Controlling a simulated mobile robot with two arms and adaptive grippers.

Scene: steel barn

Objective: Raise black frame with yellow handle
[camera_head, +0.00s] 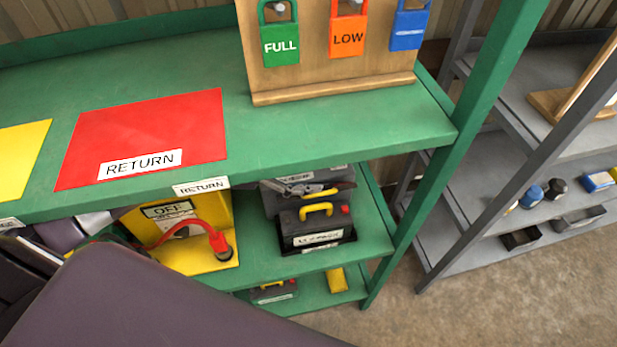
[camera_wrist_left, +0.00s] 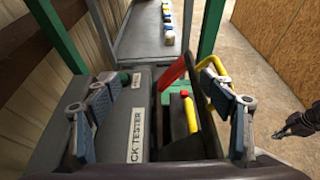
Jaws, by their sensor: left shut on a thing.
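My left gripper (camera_wrist_left: 160,115) fills the wrist view, one padded finger over a grey box marked "CK TESTER" (camera_wrist_left: 138,125), the other against a yellow handle (camera_wrist_left: 212,93) beside a red bar. It is shut on the black frame, mostly hidden by the fingers. In the head view, part of this gripper (camera_head: 302,187) shows under the upper shelf, next to a yellow bar (camera_head: 345,187). In front stands a black pack with a yellow handle (camera_head: 317,209) and a white label. My right gripper (camera_wrist_left: 300,122) is at the right edge of the wrist view, its jaws unclear.
The green upper shelf (camera_head: 330,120) overhangs the work, with a red RETURN mat (camera_head: 145,125) and a tag board (camera_head: 340,85). A yellow OFF box (camera_head: 222,210) with a red cable stands left of the pack. A green post (camera_head: 480,90) bounds the right.

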